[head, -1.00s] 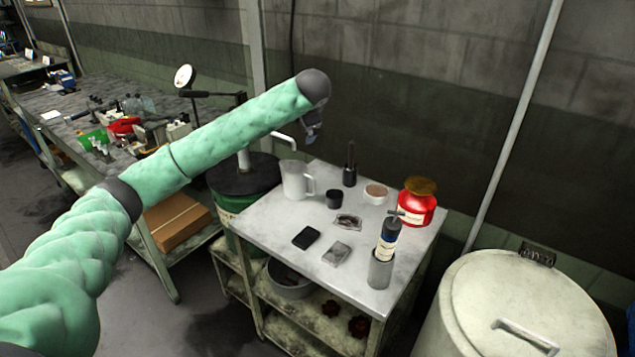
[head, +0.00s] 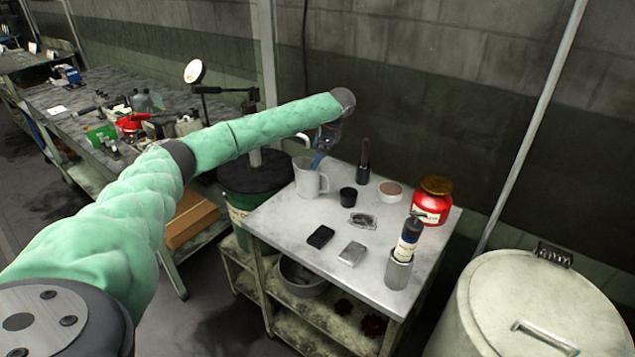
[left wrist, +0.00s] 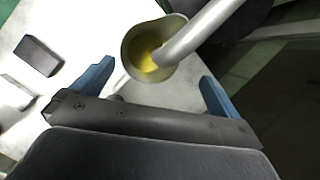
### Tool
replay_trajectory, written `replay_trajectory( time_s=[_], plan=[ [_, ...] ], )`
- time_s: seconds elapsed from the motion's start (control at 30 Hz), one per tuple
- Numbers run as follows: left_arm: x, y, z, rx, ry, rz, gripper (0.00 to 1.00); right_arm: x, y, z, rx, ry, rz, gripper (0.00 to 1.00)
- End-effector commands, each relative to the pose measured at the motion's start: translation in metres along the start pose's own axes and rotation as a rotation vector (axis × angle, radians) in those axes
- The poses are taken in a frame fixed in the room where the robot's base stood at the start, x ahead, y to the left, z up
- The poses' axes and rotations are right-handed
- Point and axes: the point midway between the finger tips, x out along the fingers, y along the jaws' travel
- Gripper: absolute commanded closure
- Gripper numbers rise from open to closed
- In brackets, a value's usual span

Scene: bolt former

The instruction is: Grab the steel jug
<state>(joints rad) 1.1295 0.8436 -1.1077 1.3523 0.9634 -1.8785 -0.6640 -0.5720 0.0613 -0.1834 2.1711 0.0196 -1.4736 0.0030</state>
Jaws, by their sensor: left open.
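The steel jug (head: 307,182) stands upright at the far left corner of the metal cart top (head: 285,225), its handle toward the right. In the left wrist view I look down into the jug (left wrist: 130,46), which has something yellow inside. My left gripper (head: 318,161) is above the jug's mouth in the head view, pointing down. Its two blue fingers are wide apart and hold nothing. In the left wrist view the jug's rim lies between and just beyond the fingertips; I cannot tell whether they touch. My right gripper is out of view.
A drum (head: 240,215) is at left.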

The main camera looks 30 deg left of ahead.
Motion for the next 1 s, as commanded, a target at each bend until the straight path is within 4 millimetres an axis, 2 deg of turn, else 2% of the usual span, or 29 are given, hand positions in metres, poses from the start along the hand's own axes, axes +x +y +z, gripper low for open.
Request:
replay_trajectory(
  time_s=[0.3, 0.43, 0.77, 1.0],
  plan=[
    [0.000, 0.005, 0.002, 0.151, -0.008, 0.028, 0.00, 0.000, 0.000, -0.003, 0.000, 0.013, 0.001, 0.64],
    [0.007, 0.006, 0.002, 0.165, -0.010, 0.029, 0.00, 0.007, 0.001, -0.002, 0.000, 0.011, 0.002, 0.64],
    [0.030, 0.008, 0.002, 0.163, -0.008, 0.027, 0.00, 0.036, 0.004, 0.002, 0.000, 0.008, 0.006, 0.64],
    [0.049, 0.014, 0.000, 0.163, -0.009, 0.028, 0.00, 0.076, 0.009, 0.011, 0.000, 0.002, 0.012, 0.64]
  ],
)
